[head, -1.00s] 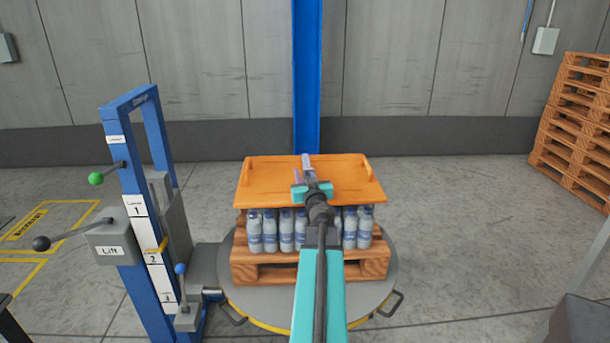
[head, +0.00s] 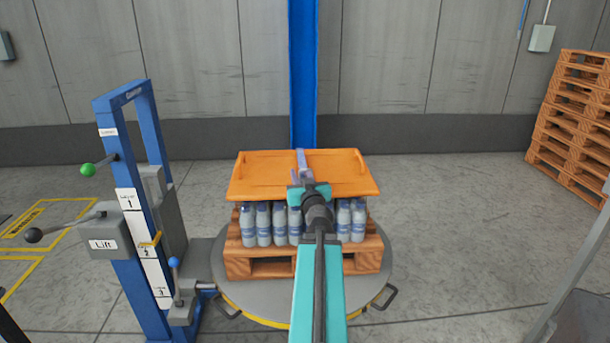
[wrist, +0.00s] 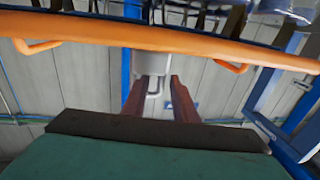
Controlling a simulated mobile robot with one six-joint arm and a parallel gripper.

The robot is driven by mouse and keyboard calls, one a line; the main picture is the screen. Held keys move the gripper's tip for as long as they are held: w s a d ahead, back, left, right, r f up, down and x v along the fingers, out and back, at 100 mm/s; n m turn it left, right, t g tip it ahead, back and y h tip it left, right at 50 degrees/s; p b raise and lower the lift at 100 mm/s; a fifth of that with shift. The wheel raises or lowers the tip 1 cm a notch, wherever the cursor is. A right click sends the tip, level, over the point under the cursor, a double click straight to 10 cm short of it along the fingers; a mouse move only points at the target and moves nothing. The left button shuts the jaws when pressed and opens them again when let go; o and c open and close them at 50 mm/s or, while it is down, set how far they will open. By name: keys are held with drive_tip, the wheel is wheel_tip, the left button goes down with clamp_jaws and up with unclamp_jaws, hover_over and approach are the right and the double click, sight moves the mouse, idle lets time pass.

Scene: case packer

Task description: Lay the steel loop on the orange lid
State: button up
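The orange lid (head: 260,172) lies on top of the bottles, with raised handles at its ends; in the wrist view its edge (wrist: 90,29) crosses the top. My gripper (head: 302,158) reaches over the middle of the lid. In the wrist view the two dark red fingers of my gripper (wrist: 156,85) stand apart. A pale grey piece (wrist: 155,65) with a narrow looped shape shows between their tips. I cannot tell whether it is the steel loop held there or something behind. No loop shows clearly on the lid; my arm hides part of it.
Grey-blue bottles (head: 263,224) stand on a wooden pallet (head: 238,263) on a round turntable (head: 290,307). A blue lift post with levers (head: 128,215) stands to the left. A blue column (head: 302,75) rises behind. Stacked pallets (head: 572,125) stand at the right.

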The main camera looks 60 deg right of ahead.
drive_tip(key=shift+s+a, duration=0.45)
drive_tip(key=shift+a, duration=0.1)
drive_tip(key=o, duration=1.9)
drive_tip(key=shift+r, duration=0.1)
